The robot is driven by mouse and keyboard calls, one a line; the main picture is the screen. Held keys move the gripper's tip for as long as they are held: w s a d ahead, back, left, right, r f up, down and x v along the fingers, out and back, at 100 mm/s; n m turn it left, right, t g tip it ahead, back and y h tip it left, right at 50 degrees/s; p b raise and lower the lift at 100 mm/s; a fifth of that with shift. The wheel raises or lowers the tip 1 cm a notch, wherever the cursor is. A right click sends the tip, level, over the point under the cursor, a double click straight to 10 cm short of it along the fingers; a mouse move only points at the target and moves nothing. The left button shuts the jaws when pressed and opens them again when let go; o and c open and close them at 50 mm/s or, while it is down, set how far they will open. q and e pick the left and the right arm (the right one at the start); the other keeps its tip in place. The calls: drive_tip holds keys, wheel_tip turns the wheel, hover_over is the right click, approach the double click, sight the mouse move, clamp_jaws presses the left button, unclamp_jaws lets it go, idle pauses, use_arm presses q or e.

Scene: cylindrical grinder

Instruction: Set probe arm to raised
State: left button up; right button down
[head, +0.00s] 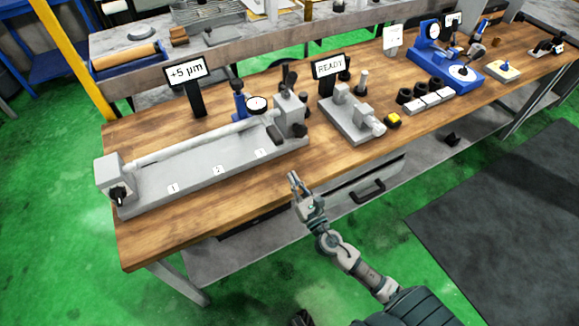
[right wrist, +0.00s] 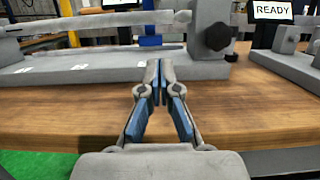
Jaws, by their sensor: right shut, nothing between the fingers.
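A grey bench fixture (head: 218,174) with marks 1, 2 and 3 holds a long horizontal shaft (head: 190,140) between two end blocks. A dial gauge (head: 257,104) sits by a blue post (head: 239,103) behind the shaft. I cannot tell which part is the probe arm or whether it is raised. The right end block (head: 290,112) has black knobs; it also shows in the right wrist view (right wrist: 207,25). My right gripper (head: 293,181) is shut and empty, at the bench's front edge, apart from the fixture; its fingertips (right wrist: 155,82) meet in the wrist view. My left gripper is not in view.
A "+5 µm" sign (head: 186,73) stands behind the fixture. A "READY" sign (head: 328,67) stands behind a smaller grey device (head: 351,117) with a yellow button (head: 393,120) beside it. Blue instruments (head: 440,62) stand farther right. Bare wood (head: 265,187) lies before the fixture.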

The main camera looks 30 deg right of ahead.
drive_tip(key=x, duration=0.9)
drive_tip(key=shift+r+p, duration=0.1)
drive_tip(key=shift+p, duration=0.25)
use_arm(q)
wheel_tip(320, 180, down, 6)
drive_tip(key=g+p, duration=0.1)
drive_tip(key=shift+p, duration=0.3)
use_arm(e)
drive_tip(key=shift+s+r, duration=0.15)
drive_tip(key=shift+r, duration=1.65)
drive_tip(key=shift+r, duration=0.1)
